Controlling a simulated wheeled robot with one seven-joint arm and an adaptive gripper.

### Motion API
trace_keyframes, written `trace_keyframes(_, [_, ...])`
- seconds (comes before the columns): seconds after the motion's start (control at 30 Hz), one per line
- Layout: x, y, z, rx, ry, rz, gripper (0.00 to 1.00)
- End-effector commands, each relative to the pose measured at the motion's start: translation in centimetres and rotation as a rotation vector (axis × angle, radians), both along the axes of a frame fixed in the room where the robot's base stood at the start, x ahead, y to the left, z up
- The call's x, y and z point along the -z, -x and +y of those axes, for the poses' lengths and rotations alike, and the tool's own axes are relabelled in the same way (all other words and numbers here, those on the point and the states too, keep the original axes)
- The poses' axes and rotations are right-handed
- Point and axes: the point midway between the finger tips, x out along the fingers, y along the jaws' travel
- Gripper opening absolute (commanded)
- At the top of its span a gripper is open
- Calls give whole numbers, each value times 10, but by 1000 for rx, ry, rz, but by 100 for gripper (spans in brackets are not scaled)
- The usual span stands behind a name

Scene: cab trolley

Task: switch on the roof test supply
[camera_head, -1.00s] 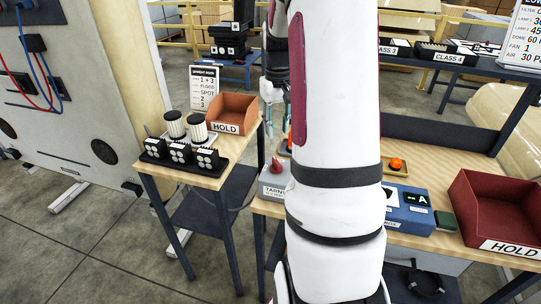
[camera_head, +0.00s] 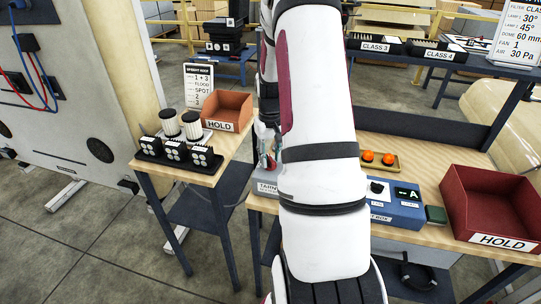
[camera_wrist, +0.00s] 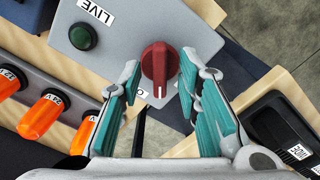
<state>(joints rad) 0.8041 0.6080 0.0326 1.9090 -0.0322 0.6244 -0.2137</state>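The supply box is a grey box (camera_wrist: 95,30) with a red rotary knob (camera_wrist: 160,62), a dark green lamp (camera_wrist: 83,36) and a LIVE label (camera_wrist: 95,11) in the wrist view. The knob's raised grip runs nearly up and down in that view; the lamp looks unlit. A second label beside the knob is mostly hidden by a finger. My gripper (camera_wrist: 160,74) is open, with its teal-padded fingers on either side of the knob; I cannot tell whether they touch it. In the head view the box (camera_head: 266,185) is partly behind my arm.
Orange-handled parts (camera_wrist: 40,117) stand in a grey rack left of the box in the wrist view. A black case (camera_wrist: 285,135) is at right. In the head view, a blue box (camera_head: 400,208) and red HOLD bin (camera_head: 500,205) stand on the bench; another HOLD bin (camera_head: 228,108) is left.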

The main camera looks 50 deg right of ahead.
Motion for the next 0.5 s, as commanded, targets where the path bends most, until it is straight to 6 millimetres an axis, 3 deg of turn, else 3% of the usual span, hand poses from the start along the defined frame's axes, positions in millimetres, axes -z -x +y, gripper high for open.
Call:
trace_keyframes(0.07, [0, 0, 0, 0, 0, 0, 31])
trace_keyframes(0.2, [0, 0, 0, 0, 0, 0, 1])
trace_keyframes(0.5, [0, 0, 0, 7, 0, 0, 0])
